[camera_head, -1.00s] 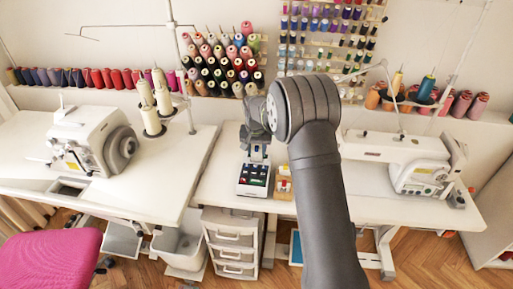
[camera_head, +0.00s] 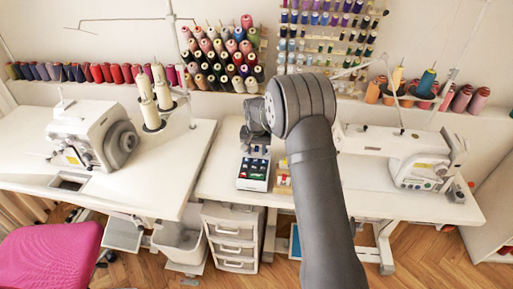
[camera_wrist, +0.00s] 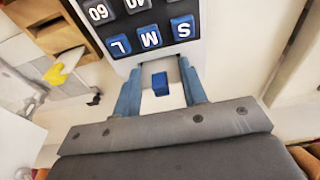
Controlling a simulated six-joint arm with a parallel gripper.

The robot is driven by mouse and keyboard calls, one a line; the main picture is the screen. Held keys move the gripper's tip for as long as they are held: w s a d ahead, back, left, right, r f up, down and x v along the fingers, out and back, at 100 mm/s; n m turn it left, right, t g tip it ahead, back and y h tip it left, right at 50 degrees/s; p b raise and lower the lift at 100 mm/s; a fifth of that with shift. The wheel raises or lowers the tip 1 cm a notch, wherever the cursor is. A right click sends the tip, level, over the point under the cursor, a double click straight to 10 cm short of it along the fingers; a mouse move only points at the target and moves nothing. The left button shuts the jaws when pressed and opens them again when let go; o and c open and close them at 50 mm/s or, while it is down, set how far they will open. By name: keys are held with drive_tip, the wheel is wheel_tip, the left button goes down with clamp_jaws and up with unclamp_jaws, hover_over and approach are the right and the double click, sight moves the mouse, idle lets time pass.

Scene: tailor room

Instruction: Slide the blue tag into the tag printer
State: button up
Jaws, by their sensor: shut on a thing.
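The tag printer (camera_head: 253,185) is a small white box with coloured keys on the white table, left of the sewing machine. In the wrist view its dark panel (camera_wrist: 135,22) shows upside-down, with blue keys marked S, M and L. My gripper (camera_wrist: 160,88) is right at the printer's edge, its two blue-grey fingers on either side of a small blue tag (camera_wrist: 160,84). It is shut on the tag; the exact contact is hard to see. In the head view my gripper (camera_head: 256,143) is above the printer's far side, and the tag cannot be made out.
The wooden holder (camera_head: 283,180) stands just right of the printer. The white sewing machine (camera_head: 400,152) is further right, and another machine (camera_head: 92,133) stands on the left table. Racks of thread spools (camera_head: 222,60) line the wall behind.

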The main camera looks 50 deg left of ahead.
drive_tip(key=shift+f, duration=0.15)
drive_tip(key=o, duration=1)
wheel_tip(320, 180, up, 17)
drive_tip(key=s+d, duration=0.2)
drive_tip(key=f, duration=0.5)
drive_tip(key=w+a+f, duration=0.1)
drive_tip(key=f, duration=0.5)
drive_tip(key=w+a+f, duration=0.1)
drive_tip(key=f, duration=0.5)
drive_tip(key=shift+f, duration=0.1)
drive_tip(key=shift+r, duration=0.25)
